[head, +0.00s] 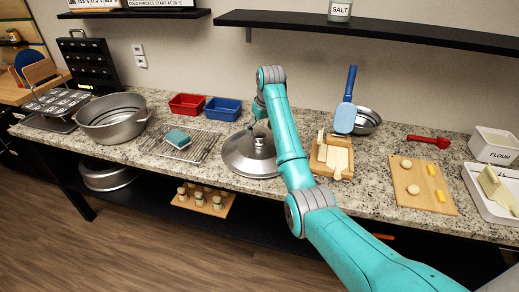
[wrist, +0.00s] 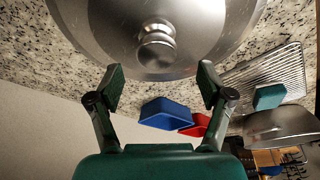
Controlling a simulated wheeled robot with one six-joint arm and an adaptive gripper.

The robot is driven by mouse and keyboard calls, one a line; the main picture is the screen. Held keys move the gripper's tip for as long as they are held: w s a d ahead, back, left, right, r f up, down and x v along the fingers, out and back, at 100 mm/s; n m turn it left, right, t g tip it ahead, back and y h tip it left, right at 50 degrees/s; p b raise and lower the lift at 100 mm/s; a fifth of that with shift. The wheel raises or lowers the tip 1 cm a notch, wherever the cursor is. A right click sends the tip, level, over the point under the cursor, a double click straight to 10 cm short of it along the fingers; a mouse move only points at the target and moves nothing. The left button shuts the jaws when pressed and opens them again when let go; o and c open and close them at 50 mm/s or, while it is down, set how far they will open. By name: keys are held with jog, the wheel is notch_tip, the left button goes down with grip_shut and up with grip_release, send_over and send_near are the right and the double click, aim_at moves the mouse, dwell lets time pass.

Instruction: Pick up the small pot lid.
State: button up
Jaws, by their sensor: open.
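The small pot lid (head: 244,158) is a shiny steel dome with a round knob on top. It lies on the speckled granite counter, partly hidden by my arm. In the wrist view the lid (wrist: 105,22) fills the top, with its knob (wrist: 156,52) near the middle. My gripper (wrist: 161,82) is open and empty. Its two fingers are spread to either side of the knob's line and do not appear to touch the knob. In the head view my arm hides much of the gripper.
A wire rack (head: 195,148) with a blue sponge (head: 178,139) lies left of the lid. Red (head: 187,104) and blue (head: 223,108) trays stand behind. A large steel pot (head: 112,119) is further left. A wooden block (head: 332,157) stands close on the right.

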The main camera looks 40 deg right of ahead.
aim_at(260, 135)
jog(key=shift+x, duration=2.25)
jog(key=shift+s+d, duration=0.1)
jog(key=shift+d, duration=0.05)
grip_shut()
